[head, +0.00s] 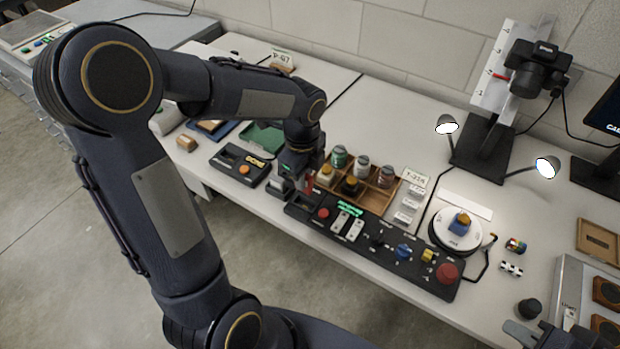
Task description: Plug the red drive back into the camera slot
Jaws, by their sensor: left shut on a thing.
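My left gripper (297,184) points down at the left end of the black control panel (372,262). It is shut on the red drive (310,184), which shows only as a small red patch by the fingers. The drive is close above or at the panel's dark left end block (300,204). The fingers hide the contact, so I cannot tell whether the drive is in a slot. A black camera (538,68) hangs on a stand at the back right. My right gripper (545,334) is partly in view at the bottom right edge, its jaw opening unclear.
A wooden tray (378,200) of jars stands right behind the panel. A black box with an orange button (240,166) lies left of the gripper. A round turntable (455,232) with a small object, two lamps and a grey case (570,285) are to the right. The white table front is mostly clear.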

